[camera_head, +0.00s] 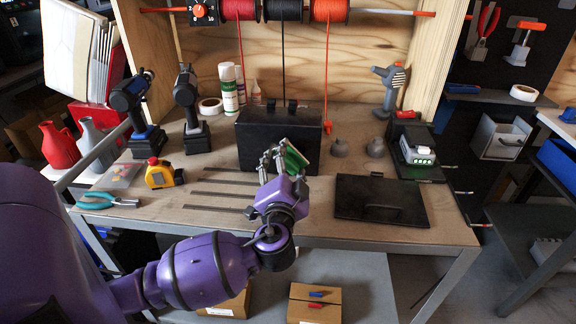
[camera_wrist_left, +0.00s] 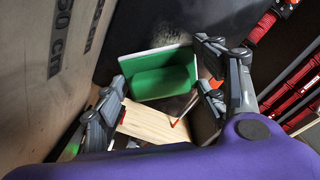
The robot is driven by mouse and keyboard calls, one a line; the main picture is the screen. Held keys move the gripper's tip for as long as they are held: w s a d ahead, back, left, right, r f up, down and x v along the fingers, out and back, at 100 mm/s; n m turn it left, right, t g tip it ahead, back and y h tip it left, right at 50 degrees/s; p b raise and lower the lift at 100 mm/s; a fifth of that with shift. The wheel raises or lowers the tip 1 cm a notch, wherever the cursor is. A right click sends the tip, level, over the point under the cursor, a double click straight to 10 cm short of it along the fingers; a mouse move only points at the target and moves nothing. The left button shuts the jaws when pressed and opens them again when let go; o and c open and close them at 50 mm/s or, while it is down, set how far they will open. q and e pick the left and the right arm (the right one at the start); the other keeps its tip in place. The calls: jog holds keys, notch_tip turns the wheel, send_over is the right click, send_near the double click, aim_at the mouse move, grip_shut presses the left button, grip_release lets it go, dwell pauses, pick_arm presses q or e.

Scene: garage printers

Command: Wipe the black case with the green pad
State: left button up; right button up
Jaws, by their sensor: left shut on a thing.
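A black case (camera_head: 258,135) stands upright on the workbench, near the middle. A green pad (camera_head: 295,158) is in front of its lower right face. My left gripper (camera_head: 281,163) is shut on the pad. In the left wrist view the green pad (camera_wrist_left: 163,82), with a pale edge, sits between the fingers, and a dark surface lies close behind it. I cannot tell whether the pad touches the case. The gripper hides part of the case front. My right gripper is out of view.
A flat black panel with a handle (camera_head: 380,200) lies to the right. Grey knobs (camera_head: 375,147) and a black tray with a battery (camera_head: 417,152) are beyond it. A yellow tape measure (camera_head: 160,174), drills (camera_head: 186,95) and pliers (camera_head: 105,201) are on the left. White spray cans (camera_head: 229,88) stand behind.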

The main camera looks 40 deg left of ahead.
aim_at(275, 157)
pick_arm(q)
jog(key=shift+x, duration=1)
dwell(0.3)
jog(key=shift+s+a, duration=1)
jog(key=shift+a, duration=0.45)
jog(key=shift+w, duration=0.1)
jog(key=shift+w+d, duration=0.5)
jog(key=shift+d, duration=0.2)
jog(key=shift+w+d, duration=0.45)
jog(key=shift+d, duration=0.3)
